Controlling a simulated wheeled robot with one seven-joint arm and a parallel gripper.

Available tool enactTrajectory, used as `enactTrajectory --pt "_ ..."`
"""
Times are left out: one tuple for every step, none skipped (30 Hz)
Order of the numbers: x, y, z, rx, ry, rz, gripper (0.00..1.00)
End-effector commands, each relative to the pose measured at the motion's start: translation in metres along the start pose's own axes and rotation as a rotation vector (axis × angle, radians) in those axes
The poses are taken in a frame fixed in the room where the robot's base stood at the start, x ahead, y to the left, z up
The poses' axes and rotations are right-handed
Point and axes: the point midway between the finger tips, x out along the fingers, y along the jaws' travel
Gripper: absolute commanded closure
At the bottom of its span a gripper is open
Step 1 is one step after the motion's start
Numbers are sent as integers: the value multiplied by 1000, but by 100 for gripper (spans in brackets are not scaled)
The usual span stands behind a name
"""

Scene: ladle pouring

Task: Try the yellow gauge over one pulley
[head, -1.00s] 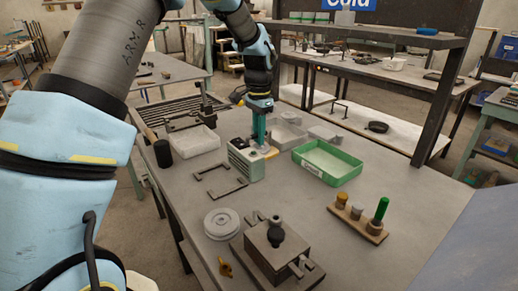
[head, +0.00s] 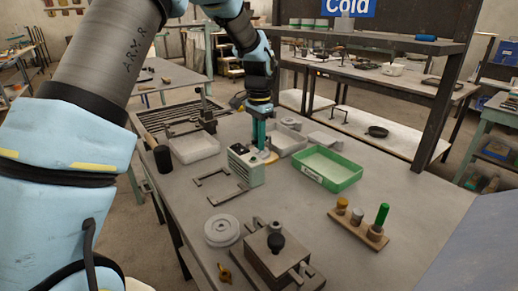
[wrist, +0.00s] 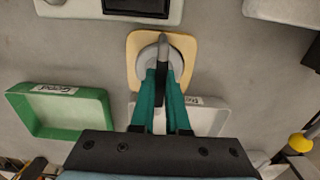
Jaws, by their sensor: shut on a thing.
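My gripper (head: 262,140) points straight down beside the pale box instrument. A grey grooved disc (head: 222,229), which looks like a pulley, lies flat at the front left. I cannot tell which thing is the yellow gauge.
The pale box instrument (head: 246,166) stands left of my gripper. A green tray (head: 338,184) is to the right, a white tray (head: 195,148) to the left. A dark vise-like fixture (head: 265,265) is at the front. Bare table lies between fixture and green tray.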

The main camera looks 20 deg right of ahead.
Motion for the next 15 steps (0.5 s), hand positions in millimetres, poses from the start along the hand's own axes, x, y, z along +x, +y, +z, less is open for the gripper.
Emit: enactTrajectory --pt "-3 0 -1 0 2 -1 100" --pt "-5 0 -1 0 3 -2 100" --pt "-9 -1 -1 0 4 -3 100" --pt "-12 -1 -1 0 5 -3 100" --pt "-17 -1 -1 0 4 -3 100" --pt "-24 -1 -1 0 6 -4 100" --pt "-30 -1 -1 0 5 -4 100" --pt "-36 -1 -2 0 6 -4 100" --pt "-45 -1 -1 0 6 -4 100" --pt "-51 -1 -1 0 6 -4 100" --pt "-57 -1 -1 0 5 -3 100" --pt "-64 -1 -2 0 6 -4 100" --pt "-70 -1 -1 0 5 -3 100" --pt "-75 -1 -1 0 5 -3 100" --pt "-81 -1 -1 0 4 -3 100"
